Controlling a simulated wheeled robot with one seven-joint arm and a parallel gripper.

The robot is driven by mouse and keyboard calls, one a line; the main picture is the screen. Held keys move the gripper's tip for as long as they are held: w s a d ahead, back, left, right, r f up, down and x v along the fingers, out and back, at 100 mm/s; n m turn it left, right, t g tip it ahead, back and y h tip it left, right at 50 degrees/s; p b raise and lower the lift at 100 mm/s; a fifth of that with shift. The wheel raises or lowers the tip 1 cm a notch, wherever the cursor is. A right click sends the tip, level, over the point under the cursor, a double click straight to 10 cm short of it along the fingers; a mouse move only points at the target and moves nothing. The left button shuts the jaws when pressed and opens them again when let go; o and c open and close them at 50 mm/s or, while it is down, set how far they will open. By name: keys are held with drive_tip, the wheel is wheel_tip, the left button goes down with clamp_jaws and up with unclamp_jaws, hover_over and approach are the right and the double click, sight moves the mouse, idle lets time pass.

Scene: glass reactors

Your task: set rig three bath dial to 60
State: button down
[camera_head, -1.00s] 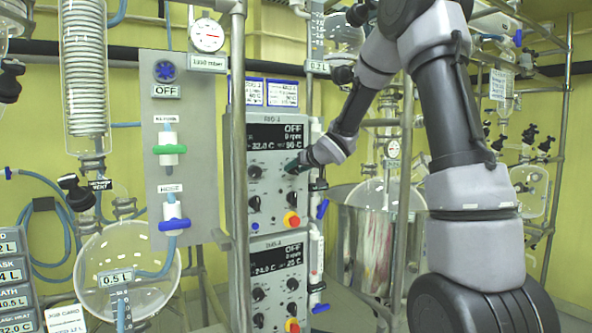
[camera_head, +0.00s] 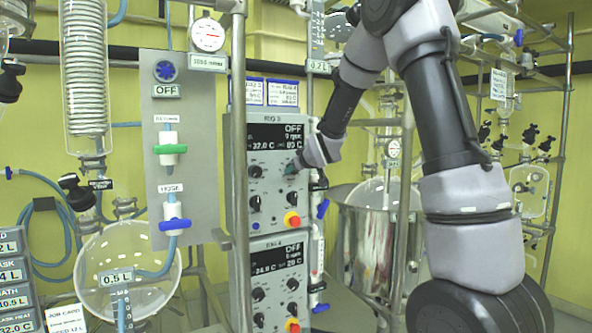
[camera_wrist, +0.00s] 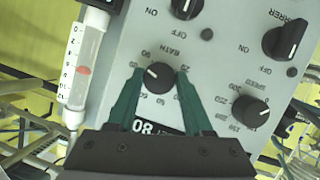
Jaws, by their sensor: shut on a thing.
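The rig three control box (camera_head: 262,215) is the upper grey panel, with a dark display (camera_head: 278,137) that shows OFF. Its second temperature reads about 80 C in the head view. The bath dial (camera_wrist: 158,77) is a black knob with a white pointer line, labelled BATH, seen upside down in the wrist view. My gripper (camera_wrist: 160,73) has its green fingers on either side of this dial, shut on it. In the head view my gripper (camera_head: 293,167) reaches the panel from the right and hides the dial.
A speed dial (camera_wrist: 250,110) and two ON/OFF knobs, one of them a stirrer switch (camera_wrist: 287,40), sit near the bath dial. The rig four box (camera_head: 277,280) is below. A metal post (camera_head: 240,160) stands at the panel's left, and a steel vessel (camera_head: 365,240) at right.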

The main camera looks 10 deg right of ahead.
drive_tip(key=shift+a+f+n+t+h, duration=0.15)
drive_tip(key=shift+n+t+h, duration=0.6)
drive_tip(key=shift+n, duration=1.7)
drive_tip(key=shift+f+n+t+h, duration=0.1)
drive_tip(key=shift+n+t+h, duration=0.2)
drive_tip(key=shift+n+t, duration=1.45)
drive_tip(key=shift+a+f+n+t+h, duration=0.15)
drive_tip(key=shift+n+t+h, duration=0.3)
drive_tip(key=shift+n, duration=2.65)
drive_tip(key=shift+d, duration=0.1)
drive_tip(key=shift+c, duration=1.5)
unclamp_jaws()
drive_tip(key=shift+s, duration=0.1)
drive_tip(key=s+f, duration=0.1)
drive_tip(key=s, duration=0.9)
drive_tip(key=shift+s+a+f, duration=0.25)
drive_tip(key=shift+s, duration=0.05)
